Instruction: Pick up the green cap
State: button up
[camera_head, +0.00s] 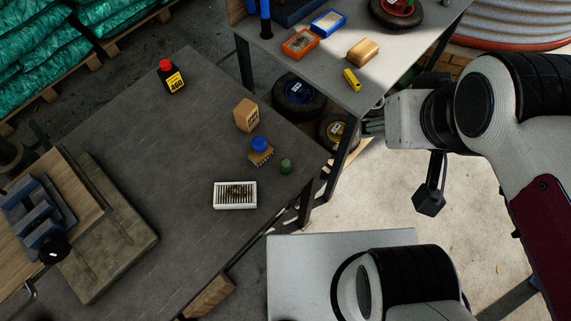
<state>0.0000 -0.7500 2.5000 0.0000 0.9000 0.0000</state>
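The green cap (286,166) is a small, dark green round piece near the right edge of the dark table (150,130). It stands apart to the right of a brown brush with a blue knob. My gripper (372,126) is at the right, beyond the table's right edge and in front of the second table's leg. Its fingers point left, toward the side where the cap lies. It touches none of the table things. The fingers are small and partly lost against the dark background, so their opening is unclear.
Near the cap are the blue-knobbed brush (260,152), a white-framed box (235,195) and a cardboard box (246,115). A second table (335,65) holds small boxes and a yellow item. The dark table's middle is clear.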

dwell(0.3)
jog(key=w+d+r+n+t, duration=0.1)
jog(key=w+r+n+t, duration=0.4)
jog(key=w+r, duration=0.5)
jog(key=w+r+n+t, duration=0.4)
jog(key=w+r, duration=0.1)
jog(key=w, duration=1)
jog(key=w+a+f+n+g+y, duration=0.1)
jog(key=w+a+f+n+y, duration=0.5)
jog(key=w+a+f+n, duration=0.15)
jog(key=g+y, duration=1.2)
send_near(286, 164)
jog(key=shift+w+a+f, duration=0.2)
jog(key=shift+w+a, duration=0.1)
jog(key=shift+a, duration=0.25)
jog(key=shift+w+a+f, duration=0.2)
jog(key=shift+w+a, duration=0.15)
jog(key=shift+a, duration=0.2)
